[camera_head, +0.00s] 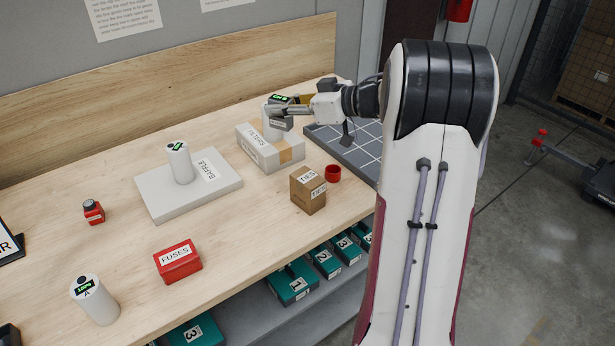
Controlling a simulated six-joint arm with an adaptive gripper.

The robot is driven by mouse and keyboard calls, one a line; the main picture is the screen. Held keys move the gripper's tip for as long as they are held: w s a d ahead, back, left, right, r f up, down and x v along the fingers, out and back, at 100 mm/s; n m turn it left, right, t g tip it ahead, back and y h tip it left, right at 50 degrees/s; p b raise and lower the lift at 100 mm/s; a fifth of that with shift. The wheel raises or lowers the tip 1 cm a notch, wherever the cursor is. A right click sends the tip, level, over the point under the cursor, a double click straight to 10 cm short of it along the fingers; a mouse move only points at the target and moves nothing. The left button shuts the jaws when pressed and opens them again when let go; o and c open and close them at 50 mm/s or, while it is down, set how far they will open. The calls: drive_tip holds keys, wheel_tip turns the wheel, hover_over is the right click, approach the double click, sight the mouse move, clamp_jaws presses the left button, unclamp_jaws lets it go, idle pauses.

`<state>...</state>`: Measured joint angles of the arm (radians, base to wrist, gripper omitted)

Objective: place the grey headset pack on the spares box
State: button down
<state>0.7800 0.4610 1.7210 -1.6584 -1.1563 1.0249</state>
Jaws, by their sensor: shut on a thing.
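My gripper (286,111) is at the far right part of the bench, reaching in from the right. It is shut on a small grey pack (280,124), which I take to be the headset pack; the fingers cover part of it. A dark top with a green display shows at the pack's upper end. The pack is over a pale box (288,157) with a tan strip and a label that is hard to read, probably the spares box. I cannot tell whether the pack touches the box top.
A grey gridded tray (352,156), a red cup (333,174) and a brown carton (308,193) are close by. A pale slab (160,203) marked BAFFLE bears a white canister (179,164). A red FUSES box (178,262) and another canister (96,302) stand nearer. Teal bins (291,284) sit below the edge.

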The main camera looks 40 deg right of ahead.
drive_tip(key=shift+m+t+h, duration=0.3)
drive_tip(key=shift+m+h, duration=0.2)
drive_tip(key=shift+s+d+f, duration=0.25)
drive_tip(key=shift+s+d, duration=0.15)
drive_tip(key=shift+s, duration=0.85)
drive_tip(key=shift+s+d+f, duration=0.2)
drive_tip(key=shift+s+d, duration=0.15)
drive_tip(key=shift+s, duration=0.9)
drive_tip(key=shift+s+d+f, duration=0.25)
drive_tip(key=shift+s+d, duration=0.15)
drive_tip(key=shift+s, duration=0.85)
hover_over(308, 177)
drive_tip(key=shift+f, duration=3.15)
drive_tip(key=shift+f, duration=1.9)
drive_tip(key=shift+f, duration=0.1)
drive_tip(key=c, duration=1.8)
unclamp_jaws()
